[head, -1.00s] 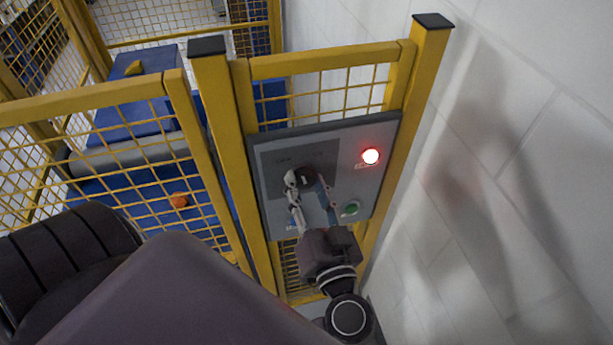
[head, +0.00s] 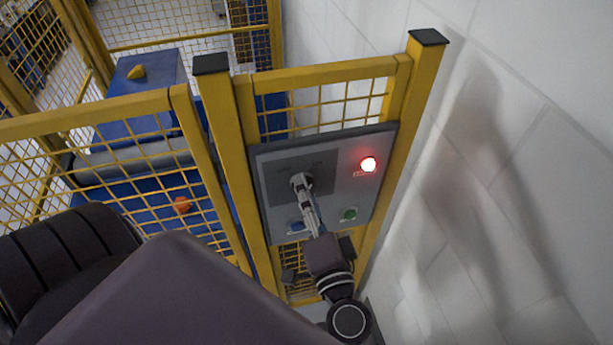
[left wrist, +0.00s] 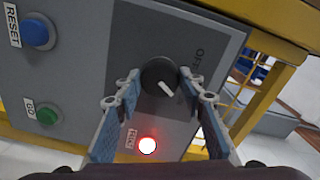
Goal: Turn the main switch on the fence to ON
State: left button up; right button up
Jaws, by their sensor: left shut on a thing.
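The main switch is a round dark knob (left wrist: 160,77) with a white pointer line, on a grey control panel (head: 357,190) fixed to the yellow fence. In the left wrist view an OFF label stands just right of the knob, and the pointer slants down and right. My left gripper (left wrist: 159,80) has one finger on each side of the knob and is shut on it. In the head view the gripper (head: 301,182) covers most of the knob. My right gripper is not in view.
The panel has a lit red lamp (head: 368,164), a green GO button (left wrist: 48,113) and a blue RESET button (left wrist: 38,33). Yellow fence posts (head: 415,90) flank the panel. A white wall (head: 530,200) stands close on the right. Behind the fence is blue machinery (head: 150,75).

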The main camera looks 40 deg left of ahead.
pick_arm(q)
jog(key=shift+m, duration=0.3)
dwell(0.4)
jog(key=o, duration=1.2)
jog(key=shift+c, duration=0.2)
jog(key=s+d+n+b, duration=0.5)
jog(key=d+n+b, duration=0.1)
jog(key=n, duration=0.8)
jog(key=w+d+f+m+h+b, duration=0.1)
jog(key=d+f+m+h, duration=0.1)
jog(key=f, duration=0.7)
jog(key=w+d+f+m+h, duration=0.1)
jog(key=d+f+m+h, duration=0.1)
jog(key=f, duration=0.8)
jog(key=w+d+f+m+h+b, duration=0.1)
jog(key=d+f+m+h, duration=0.1)
jog(key=f+m, duration=0.4)
notch_tip(320, 180, down, 4)
jog(key=shift+w+d+f+g+h+b, duration=0.15)
jog(key=shift+w+g+h+b, duration=0.2)
jog(key=shift+h, duration=0.35)
